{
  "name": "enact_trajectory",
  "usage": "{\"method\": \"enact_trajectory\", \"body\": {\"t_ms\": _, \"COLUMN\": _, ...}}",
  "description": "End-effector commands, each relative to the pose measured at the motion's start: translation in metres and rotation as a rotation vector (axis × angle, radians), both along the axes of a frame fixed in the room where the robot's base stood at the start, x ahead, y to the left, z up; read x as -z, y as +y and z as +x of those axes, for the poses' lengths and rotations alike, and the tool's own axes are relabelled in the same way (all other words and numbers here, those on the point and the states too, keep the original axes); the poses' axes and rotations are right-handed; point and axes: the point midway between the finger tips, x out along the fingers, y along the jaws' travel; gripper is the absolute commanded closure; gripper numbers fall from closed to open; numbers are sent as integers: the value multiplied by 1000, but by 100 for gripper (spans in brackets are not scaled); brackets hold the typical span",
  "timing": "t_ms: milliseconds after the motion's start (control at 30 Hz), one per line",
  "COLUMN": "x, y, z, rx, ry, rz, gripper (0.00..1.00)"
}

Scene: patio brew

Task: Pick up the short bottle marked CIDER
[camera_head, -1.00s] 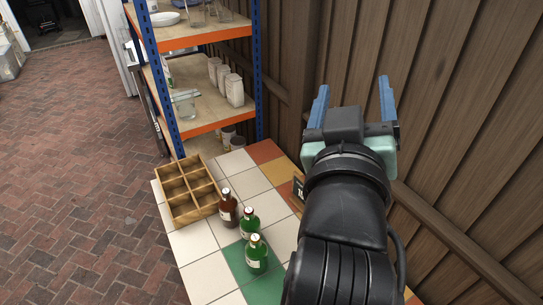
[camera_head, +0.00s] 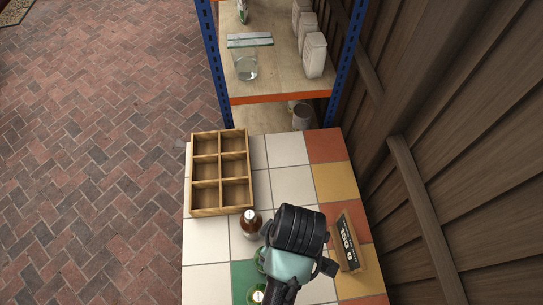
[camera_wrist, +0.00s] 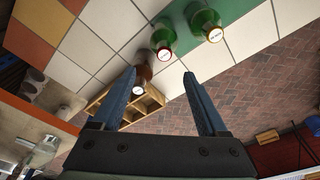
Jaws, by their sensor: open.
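A brown bottle (camera_head: 250,222) stands upright on the tiled tabletop by the wooden crate. Two green bottles, one (camera_head: 261,260) partly hidden by my arm and one (camera_head: 256,297) at the bottom edge, stand in front of it. I cannot read CIDER on any bottle. In the wrist view the brown bottle (camera_wrist: 143,76) shows between the fingers, near the left fingertip; the green bottles (camera_wrist: 163,36) (camera_wrist: 203,20) lie further up. My gripper (camera_wrist: 159,77) is open and empty, pointing down at the table. The head view shows its body, with the fingers mostly hidden.
An empty wooden crate (camera_head: 193,190) with several compartments stands at the table's left edge. A small lettered sign (camera_head: 347,243) stands on the right, near the plank wall (camera_head: 450,180). A shelf rack (camera_head: 280,99) with jars rises behind. Bare tiles lie between crate and wall.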

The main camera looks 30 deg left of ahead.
Motion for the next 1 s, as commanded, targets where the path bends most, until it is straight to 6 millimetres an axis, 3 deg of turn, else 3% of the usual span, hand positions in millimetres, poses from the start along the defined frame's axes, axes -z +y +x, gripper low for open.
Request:
{"method": "enact_trajectory", "body": {"t_ms": 333, "x": 58, "y": 9, "z": 0, "rx": -2, "ry": 5, "rz": -2, "gripper": 24}}
{"method": "enact_trajectory", "body": {"t_ms": 667, "x": 81, "y": 13, "z": 0, "rx": 0, "ry": 2, "rz": -2, "gripper": 24}}
{"method": "enact_trajectory", "body": {"t_ms": 1000, "x": 119, "y": 21, "z": 0, "rx": -1, "ry": 0, "rz": -1, "gripper": 24}}
